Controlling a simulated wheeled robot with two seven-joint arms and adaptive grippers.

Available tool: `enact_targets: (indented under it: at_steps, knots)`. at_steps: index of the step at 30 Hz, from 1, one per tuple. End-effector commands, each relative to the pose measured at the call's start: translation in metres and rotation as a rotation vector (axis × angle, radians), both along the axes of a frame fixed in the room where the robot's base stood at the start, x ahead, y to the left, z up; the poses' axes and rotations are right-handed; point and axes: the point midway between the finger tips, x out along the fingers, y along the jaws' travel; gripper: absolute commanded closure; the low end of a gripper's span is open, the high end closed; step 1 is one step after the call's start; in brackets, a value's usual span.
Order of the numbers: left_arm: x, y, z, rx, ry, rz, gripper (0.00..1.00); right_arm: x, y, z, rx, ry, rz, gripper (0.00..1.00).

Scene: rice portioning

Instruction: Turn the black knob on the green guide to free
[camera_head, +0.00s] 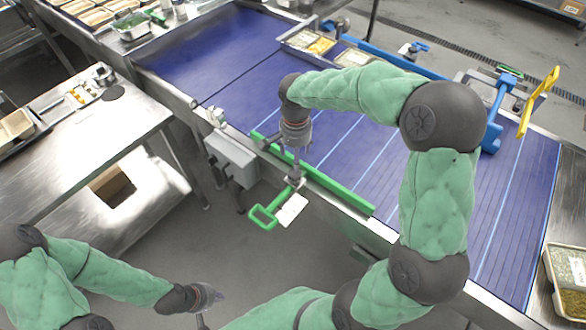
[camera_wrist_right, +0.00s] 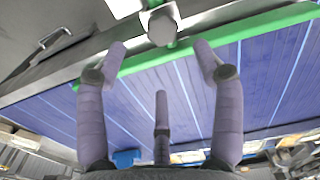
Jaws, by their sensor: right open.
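The green guide (camera_head: 335,190) is a long bar along the near edge of the blue belt; it also crosses the top of the right wrist view (camera_wrist_right: 265,33). A green loop handle (camera_head: 262,217) sticks out on its near side. A pale grey, faceted knob-like part (camera_wrist_right: 163,27) shows at the guide's near side in the right wrist view; no clearly black knob shows. My right gripper (camera_head: 296,172) is over the guide, its three fingers spread, with the knob-like part just beyond and between two fingertips. My left gripper (camera_head: 210,305) is low at bottom left, away from the guide; its fingers are unclear.
A white card (camera_head: 292,210) is beside the handle. A grey box (camera_head: 232,160) is fixed to the conveyor's near side. The blue belt (camera_head: 225,50) is mostly clear, with food trays (camera_head: 305,42) at its far side. A steel table (camera_head: 85,135) stands at left.

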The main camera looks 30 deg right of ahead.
Motion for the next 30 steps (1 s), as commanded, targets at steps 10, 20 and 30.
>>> enact_targets:
  at_steps: [10, 20, 30]
  knots:
    - [0.001, 0.000, -0.015, 0.000, -0.001, 0.000, 1.00, 0.000, 0.000, -0.063, 0.001, 0.002, 0.002, 0.32]
    - [0.001, 0.000, -0.019, 0.000, -0.001, 0.000, 1.00, 0.000, 0.000, -0.086, 0.001, 0.001, 0.002, 0.32]
    - [0.001, 0.000, -0.019, 0.000, -0.001, 0.000, 1.00, 0.000, 0.000, -0.085, 0.001, 0.001, 0.002, 0.58]
